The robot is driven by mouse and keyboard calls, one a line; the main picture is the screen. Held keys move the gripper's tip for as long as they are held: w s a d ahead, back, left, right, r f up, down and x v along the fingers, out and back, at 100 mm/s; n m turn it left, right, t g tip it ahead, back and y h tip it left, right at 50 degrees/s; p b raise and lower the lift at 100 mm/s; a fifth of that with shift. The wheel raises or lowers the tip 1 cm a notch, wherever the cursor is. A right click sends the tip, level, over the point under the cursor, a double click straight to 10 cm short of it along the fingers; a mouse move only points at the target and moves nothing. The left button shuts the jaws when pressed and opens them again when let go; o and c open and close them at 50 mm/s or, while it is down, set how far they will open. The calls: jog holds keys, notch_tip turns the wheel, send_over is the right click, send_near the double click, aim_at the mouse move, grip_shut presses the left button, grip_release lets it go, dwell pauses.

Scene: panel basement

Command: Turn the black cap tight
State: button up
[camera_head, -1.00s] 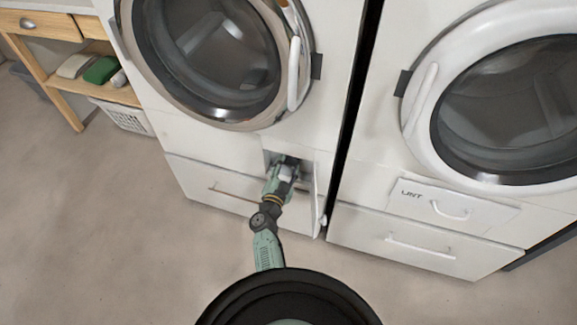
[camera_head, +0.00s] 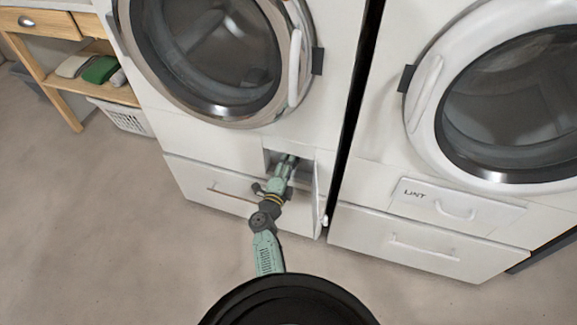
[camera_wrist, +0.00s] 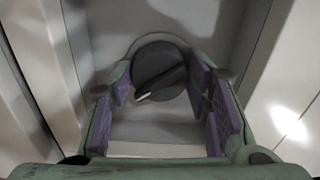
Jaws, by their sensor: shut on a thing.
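The black cap (camera_wrist: 158,68) is round, with a raised grip bar and a pale pointer mark aimed to the lower left. It sits at the back of a small open recess (camera_head: 270,158) low on the left washer's front. In the wrist view my gripper (camera_wrist: 161,82) has its purple-padded fingers on either side of the cap, shut on it. In the head view my gripper (camera_head: 287,162) reaches into the recess, and the cap is hidden there.
The recess walls stand close around my gripper. Its open flap (camera_head: 317,195) stands at the right. The left washer's round door (camera_head: 300,75) is above, and a drawer (camera_head: 215,188) is below. A second machine (camera_head: 430,215) stands to the right. The floor in front is clear.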

jog(key=shift+m, duration=0.7)
jog(key=o, duration=1.2)
jog(key=shift+c, duration=0.2)
jog(key=v, duration=0.7)
jog(key=shift+s, duration=0.25)
jog(key=shift+a, duration=0.1)
